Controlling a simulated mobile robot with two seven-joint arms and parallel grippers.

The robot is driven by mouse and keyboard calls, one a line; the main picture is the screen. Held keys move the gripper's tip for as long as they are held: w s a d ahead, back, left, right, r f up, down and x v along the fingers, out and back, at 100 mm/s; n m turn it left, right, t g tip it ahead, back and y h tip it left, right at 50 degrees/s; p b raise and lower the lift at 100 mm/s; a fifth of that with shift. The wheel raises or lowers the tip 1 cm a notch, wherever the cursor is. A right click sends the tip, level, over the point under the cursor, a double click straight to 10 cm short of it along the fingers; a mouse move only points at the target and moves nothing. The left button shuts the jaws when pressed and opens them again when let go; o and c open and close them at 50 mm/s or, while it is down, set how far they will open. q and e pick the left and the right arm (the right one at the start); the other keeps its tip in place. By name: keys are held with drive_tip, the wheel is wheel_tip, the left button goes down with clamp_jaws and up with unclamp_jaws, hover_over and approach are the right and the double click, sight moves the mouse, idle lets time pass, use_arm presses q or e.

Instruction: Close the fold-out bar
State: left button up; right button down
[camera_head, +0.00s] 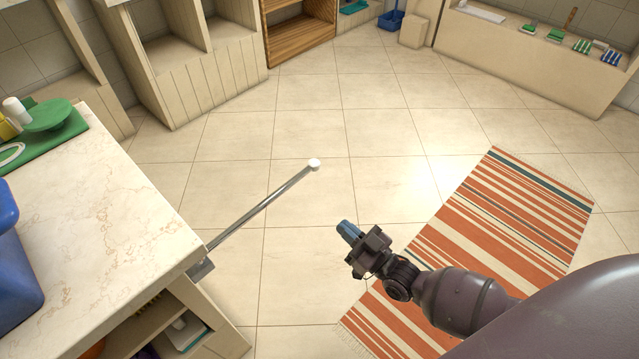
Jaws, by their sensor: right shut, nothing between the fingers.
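The fold-out bar (262,206) is a thin metal rod with a white round tip (314,164). It sticks out from a grey bracket (201,268) at the front corner of the vanity counter (110,205), out over the floor toward the upper right. My right gripper (347,230) has blue fingertips and is shut and empty. In the picture it is to the right of the bar and below its white tip, apart from it. My left gripper is not in view.
The counter holds a blue bin (15,265) and a green mat (68,137). Open shelves with items lie under it. A striped rug (480,230) covers the floor at right. Shelving cabinets (185,75) stand at the back. The floor around the bar is clear.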

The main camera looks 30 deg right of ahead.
drive_tip(key=b+x, duration=0.1)
drive_tip(key=x, duration=1.3)
drive_tip(key=shift+b, duration=0.35)
